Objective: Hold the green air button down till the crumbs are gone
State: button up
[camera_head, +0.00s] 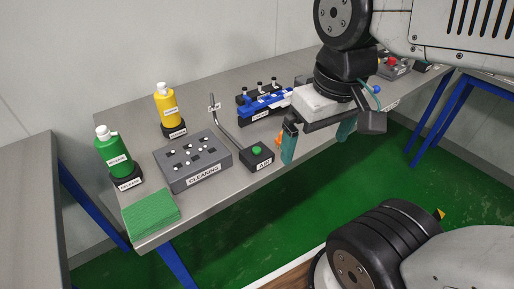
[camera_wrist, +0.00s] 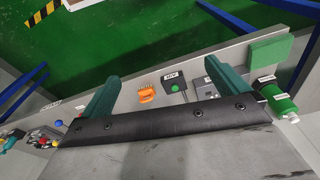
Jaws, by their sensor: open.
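The green air button (camera_head: 257,150) sits on a small black box (camera_head: 260,161) labelled AIR near the table's front edge. It also shows in the wrist view (camera_wrist: 174,88), between the two fingers. The grey CLEANING block (camera_head: 207,178) stands left of it, with several small white crumbs and dark pockets on top. A thin bent air pipe (camera_head: 224,124) rises behind, between block and button box. My gripper (camera_head: 317,143) is open and empty, its teal fingers wide apart, to the right of the button and not touching it. In the wrist view the block is partly hidden by a finger.
A green bottle (camera_head: 113,156) and a yellow bottle (camera_head: 167,107) stand at the left in black holders. A green pad (camera_head: 151,213) lies at the front left corner. A blue fixture (camera_head: 266,105) stands behind my gripper. An orange piece (camera_wrist: 147,93) lies beside the button box.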

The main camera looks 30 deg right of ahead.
grip_shut()
dwell(1.5)
